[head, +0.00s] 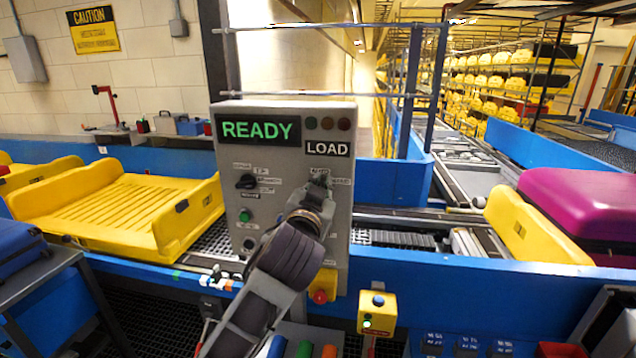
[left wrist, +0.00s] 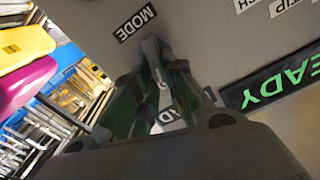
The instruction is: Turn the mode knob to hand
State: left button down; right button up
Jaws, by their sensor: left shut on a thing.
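The grey control panel (head: 282,215) stands upright ahead of me, with a green READY display (head: 258,130) and a LOAD sign (head: 327,149). My left gripper (head: 318,187) is at the panel's upper right, shut on the mode knob (head: 321,180), which it mostly hides in the head view. In the left wrist view the knob (left wrist: 153,50) shows as a grey bar between the two dark fingers (left wrist: 162,92), beside the MODE label (left wrist: 135,23). The small labels around the knob are partly covered, and I cannot tell which one it points to. My right gripper is not in view.
Another black knob (head: 245,181) and a green button (head: 245,215) sit on the panel's left. A red button (head: 320,296) is low on the right. A yellow tray (head: 125,210) is on the conveyor at left; a magenta suitcase (head: 580,205) is at right.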

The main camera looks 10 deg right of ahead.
pick_arm(q)
jog(key=shift+s+d+f+m+p, duration=0.15)
jog(key=shift+m+p, duration=0.45)
jog(key=shift+m, duration=0.8)
jog(key=shift+d+f+m+p, duration=0.2)
jog(key=shift+m+p, duration=0.45)
jog(key=shift+m, duration=0.75)
jog(key=shift+s+d+f+m+p, duration=0.15)
jog(key=shift+m+p, duration=0.45)
jog(key=shift+m, duration=0.8)
jog(key=shift+w, duration=0.1)
jog(key=c, duration=1.5)
grip_release()
jog(key=shift+v, duration=6.05)
